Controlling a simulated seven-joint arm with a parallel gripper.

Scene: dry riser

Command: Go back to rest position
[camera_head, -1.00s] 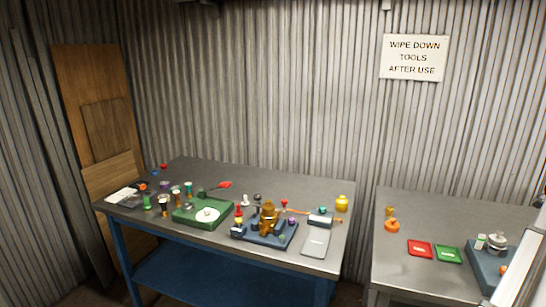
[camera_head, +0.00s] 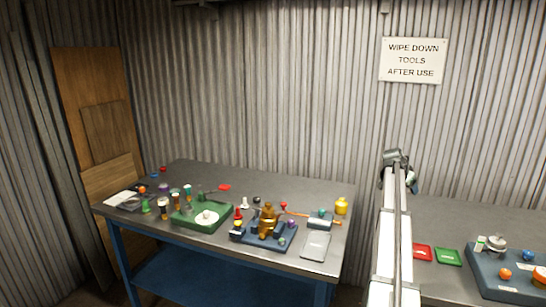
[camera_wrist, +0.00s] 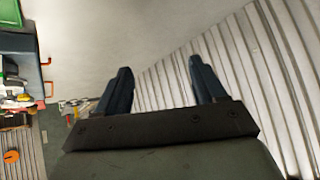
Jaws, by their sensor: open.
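My gripper (camera_wrist: 158,82) shows in the wrist view with its two dark fingers spread apart and nothing between them. Beyond the fingers are a pale plain surface and the corrugated wall (camera_wrist: 235,70). In the head view my arm stands up in front of the right-hand bench, its upper end against the corrugated wall. The fingers cannot be made out in that view. The arm hides the left part of the right-hand bench.
The left bench (camera_head: 310,180) holds a green tray (camera_head: 185,222), a blue-grey base with a brass fitting (camera_head: 267,220) and several small parts. The right bench (camera_head: 450,212) holds a red tray (camera_head: 422,251), a green tray (camera_head: 448,257) and a blue-grey board (camera_head: 490,285).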

